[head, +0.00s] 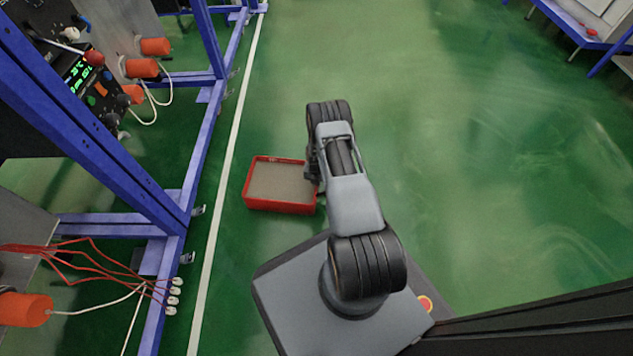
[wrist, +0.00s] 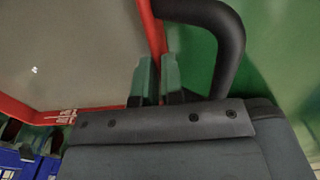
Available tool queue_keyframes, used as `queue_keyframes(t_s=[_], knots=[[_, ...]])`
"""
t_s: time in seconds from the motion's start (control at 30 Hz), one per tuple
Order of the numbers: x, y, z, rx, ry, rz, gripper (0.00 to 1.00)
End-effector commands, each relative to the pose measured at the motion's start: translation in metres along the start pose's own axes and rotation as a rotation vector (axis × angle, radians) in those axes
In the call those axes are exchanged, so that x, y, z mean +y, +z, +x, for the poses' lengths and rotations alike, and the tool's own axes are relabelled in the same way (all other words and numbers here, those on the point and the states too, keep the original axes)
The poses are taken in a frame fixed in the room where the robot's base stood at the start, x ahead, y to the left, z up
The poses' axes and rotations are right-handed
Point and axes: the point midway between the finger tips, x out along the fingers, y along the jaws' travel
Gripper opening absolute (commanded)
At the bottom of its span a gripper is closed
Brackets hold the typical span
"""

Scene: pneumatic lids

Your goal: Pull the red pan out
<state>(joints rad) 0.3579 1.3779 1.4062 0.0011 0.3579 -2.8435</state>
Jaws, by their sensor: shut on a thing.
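The red pan (head: 282,207) is a shallow box with a grey-beige inside. It sits on the green floor, just right of the white line, clear of the blue frame. In the head view my arm covers the gripper and the handle.
A blue frame (head: 205,150) with orange cylinders (head: 142,68) and hoses stands at left. A white line (head: 222,180) runs along the floor beside it. A blue-edged table (head: 580,35) is at the top right. The green floor (head: 480,150) at right is open.

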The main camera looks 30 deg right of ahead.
Motion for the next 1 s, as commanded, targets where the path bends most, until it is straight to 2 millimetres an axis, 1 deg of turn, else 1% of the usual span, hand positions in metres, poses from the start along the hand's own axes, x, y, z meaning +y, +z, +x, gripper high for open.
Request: queue_keyframes(t_s=[0.33,0.37,0.4,0.6,0.67,0.87,1.0], knots=[[0.0004,-0.0006,0.0003,0.001,-0.001,-0.005,0.00],[0.0005,-0.0006,0.0004,0.001,-0.001,-0.005,0.10],[0.0006,-0.0006,0.0003,0.001,-0.001,-0.005,0.14],[0.0011,-0.0005,0.0002,0.001,0.000,-0.005,0.33],[0.0012,-0.0004,0.0001,0.000,0.000,-0.005,0.38],[0.0009,0.0000,-0.0003,0.000,0.000,-0.004,0.38],[0.0007,0.0007,-0.0092,-0.002,0.000,-0.002,0.38]])
